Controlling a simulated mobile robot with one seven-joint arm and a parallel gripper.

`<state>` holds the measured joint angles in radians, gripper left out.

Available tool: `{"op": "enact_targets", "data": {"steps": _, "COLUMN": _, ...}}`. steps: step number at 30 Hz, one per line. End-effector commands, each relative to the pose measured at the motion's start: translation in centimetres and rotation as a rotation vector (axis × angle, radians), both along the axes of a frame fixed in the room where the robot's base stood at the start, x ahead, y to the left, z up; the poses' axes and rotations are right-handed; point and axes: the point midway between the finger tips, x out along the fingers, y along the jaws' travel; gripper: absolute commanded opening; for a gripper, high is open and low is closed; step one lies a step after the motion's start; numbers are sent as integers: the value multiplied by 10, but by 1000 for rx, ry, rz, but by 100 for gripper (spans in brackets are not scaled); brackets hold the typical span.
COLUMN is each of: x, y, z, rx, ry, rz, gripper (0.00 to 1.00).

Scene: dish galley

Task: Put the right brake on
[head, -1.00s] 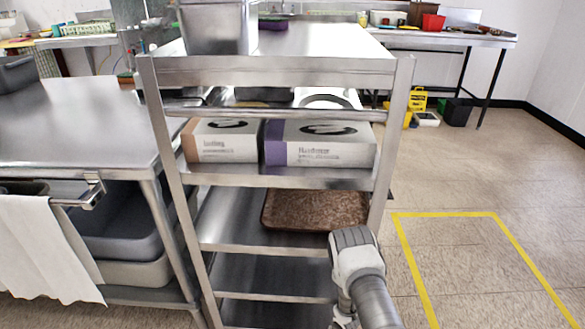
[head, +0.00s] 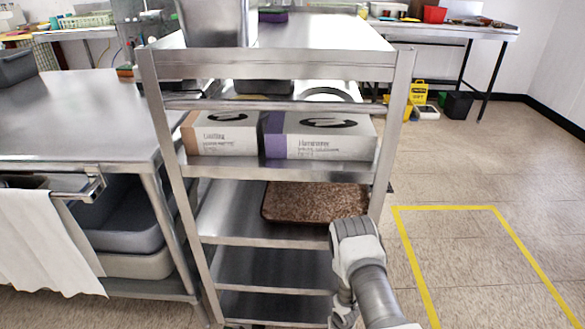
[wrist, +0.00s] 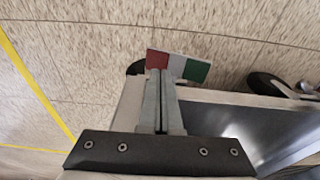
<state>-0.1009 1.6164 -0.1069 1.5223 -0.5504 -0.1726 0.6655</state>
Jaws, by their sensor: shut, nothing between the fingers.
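The steel cart (head: 270,70) stands in front of me in the head view. In the wrist view, a flat tab coloured red, white and green (wrist: 190,69), which looks like the right brake, sticks out by a dark caster (wrist: 136,68) at the cart corner nearer the yellow floor line. My gripper (wrist: 161,76) is shut and empty. Its fingertips overlap the red end and the edge of the white part in the picture; I cannot tell whether they touch. In the head view my arm reaches down at the cart's right post, and the fingers and tab are hidden.
Another caster (wrist: 268,84) shows at the right of the wrist view. The cart carries a metal pan (head: 217,22), two boxes (head: 320,146) and a brown tray (head: 312,203). A steel table (head: 75,115) stands at left. Floor inside the yellow line (head: 445,208) is clear.

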Motion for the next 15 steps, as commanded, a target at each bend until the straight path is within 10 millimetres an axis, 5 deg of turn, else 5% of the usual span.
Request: {"op": "enact_targets", "data": {"steps": 15, "x": 0, "y": 0, "z": 45, "rx": 0, "ry": 0, "rz": 1, "gripper": 0}}
